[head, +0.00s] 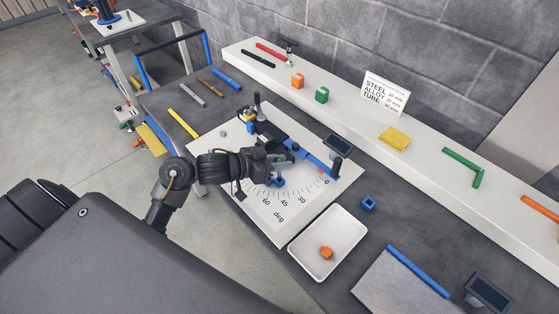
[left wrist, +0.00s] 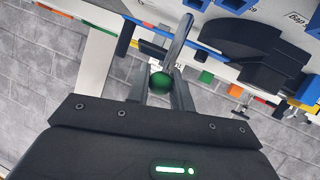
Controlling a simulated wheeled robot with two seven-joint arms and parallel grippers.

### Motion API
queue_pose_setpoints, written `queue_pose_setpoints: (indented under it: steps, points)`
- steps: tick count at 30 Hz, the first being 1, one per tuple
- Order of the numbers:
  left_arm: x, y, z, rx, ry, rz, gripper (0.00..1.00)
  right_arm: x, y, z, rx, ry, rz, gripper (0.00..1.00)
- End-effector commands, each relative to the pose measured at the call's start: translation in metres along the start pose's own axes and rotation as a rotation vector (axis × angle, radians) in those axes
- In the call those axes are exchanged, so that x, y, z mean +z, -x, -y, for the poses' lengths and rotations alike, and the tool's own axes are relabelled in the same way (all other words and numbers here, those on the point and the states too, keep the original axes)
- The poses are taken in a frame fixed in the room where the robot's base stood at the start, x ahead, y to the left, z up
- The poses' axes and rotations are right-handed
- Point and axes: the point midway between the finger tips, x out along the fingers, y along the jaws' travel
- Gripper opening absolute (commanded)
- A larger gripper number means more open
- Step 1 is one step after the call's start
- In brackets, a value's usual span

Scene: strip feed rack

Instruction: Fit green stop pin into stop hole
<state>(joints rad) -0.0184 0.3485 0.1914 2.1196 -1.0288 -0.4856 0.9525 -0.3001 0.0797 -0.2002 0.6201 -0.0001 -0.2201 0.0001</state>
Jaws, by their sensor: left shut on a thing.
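My left gripper (head: 279,168) is over the white angle plate (head: 283,223), beside the blue rail (head: 312,158). In the left wrist view the gripper (left wrist: 161,88) is shut on the green stop pin (left wrist: 160,82), whose round green head shows between the fingers. The pin's lower end is hidden, so I cannot tell whether it touches anything. The plate carries a printed degree scale with marks from 0 to 60. I cannot make out the stop hole; the gripper and arm cover part of the plate. My right gripper is not in view.
A white tray (head: 300,258) with an orange block (head: 326,253) stands next to the plate. A blue block (head: 369,203) lies near it. A small dark screen (head: 339,145) and a black upright knob (head: 337,163) stand by the rail's end. A white ledge (head: 345,105) runs behind.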

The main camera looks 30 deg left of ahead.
Motion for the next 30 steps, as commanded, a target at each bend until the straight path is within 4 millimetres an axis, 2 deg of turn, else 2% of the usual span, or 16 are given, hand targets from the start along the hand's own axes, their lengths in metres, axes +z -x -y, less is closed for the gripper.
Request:
queue_pose_setpoints:
  steps: [15, 30]
  points:
    - [-0.0005, 0.0005, -0.0005, 0.0, 0.0, 0.001, 0.0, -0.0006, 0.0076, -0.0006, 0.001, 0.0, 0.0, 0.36]
    - [0.0026, -0.0009, 0.0003, 0.0, 0.0, 0.0, 0.0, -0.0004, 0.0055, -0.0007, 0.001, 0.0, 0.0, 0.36]
